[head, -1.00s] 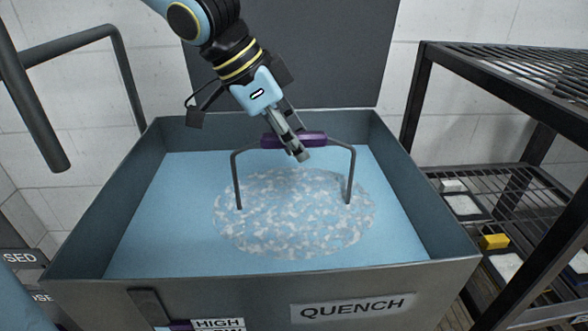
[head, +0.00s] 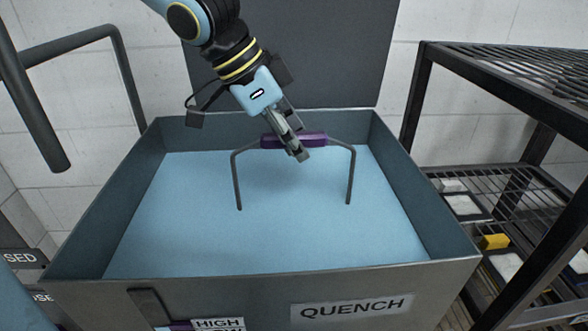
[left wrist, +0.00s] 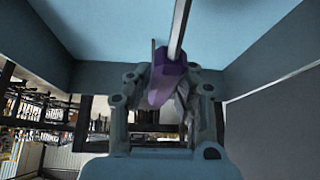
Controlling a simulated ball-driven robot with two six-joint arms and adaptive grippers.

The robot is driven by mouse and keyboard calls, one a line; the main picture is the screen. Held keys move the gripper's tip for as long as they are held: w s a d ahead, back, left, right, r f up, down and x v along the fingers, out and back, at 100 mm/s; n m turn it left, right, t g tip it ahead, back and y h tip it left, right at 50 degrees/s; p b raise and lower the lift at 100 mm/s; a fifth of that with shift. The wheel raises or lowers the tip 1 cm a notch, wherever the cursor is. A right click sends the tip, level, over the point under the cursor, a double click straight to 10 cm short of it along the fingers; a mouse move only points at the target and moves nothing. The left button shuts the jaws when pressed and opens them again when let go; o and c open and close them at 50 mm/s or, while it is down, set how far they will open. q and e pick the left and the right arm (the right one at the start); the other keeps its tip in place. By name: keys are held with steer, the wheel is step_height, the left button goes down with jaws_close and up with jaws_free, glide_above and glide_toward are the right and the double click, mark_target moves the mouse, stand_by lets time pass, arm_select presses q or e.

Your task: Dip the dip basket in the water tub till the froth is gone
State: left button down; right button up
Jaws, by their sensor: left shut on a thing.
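The water tub (head: 150,277) is a large grey open box with a QUENCH label, filled with plain blue water (head: 300,240). No froth shows on the water. The dip basket's purple handle (head: 316,140) and its dark bent frame (head: 237,180) stand above the water; the rest of the basket is hidden below the surface. My left gripper (head: 298,150) is shut on the purple handle, above the middle of the tub. The left wrist view shows the handle (left wrist: 165,82) between the fingers. My right gripper is not in view.
A dark metal rack (head: 440,110) with mesh shelves stands to the right, holding trays and a yellow block (head: 494,242). A dark pipe rail (head: 75,45) is at the left. A dark panel (head: 310,60) stands behind the tub.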

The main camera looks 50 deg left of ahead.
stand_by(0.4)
